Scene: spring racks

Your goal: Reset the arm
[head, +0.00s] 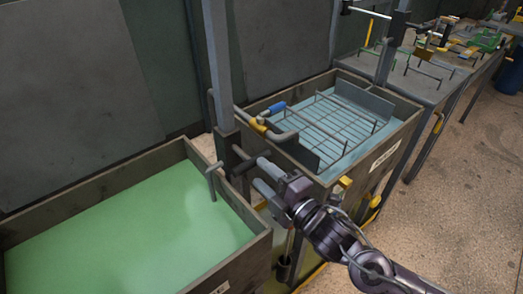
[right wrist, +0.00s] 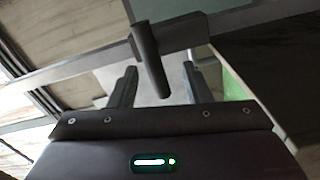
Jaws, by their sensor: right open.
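My right arm comes in from the lower right of the head view. My right gripper (head: 256,172) is open, its two fingers pointing left toward a dark bracket on a grey upright post (head: 218,70). In the right wrist view a dark cylindrical handle (right wrist: 150,62) stands slightly tilted in the gap between the open fingers (right wrist: 158,80). The fingers do not close on it; how deep it sits between them is unclear. A grey handle (head: 213,180) also sticks out left of the post. My left gripper is not in view.
A tank of green liquid (head: 262,240) stands at lower left. A workbench (head: 435,95) with loose items is behind.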

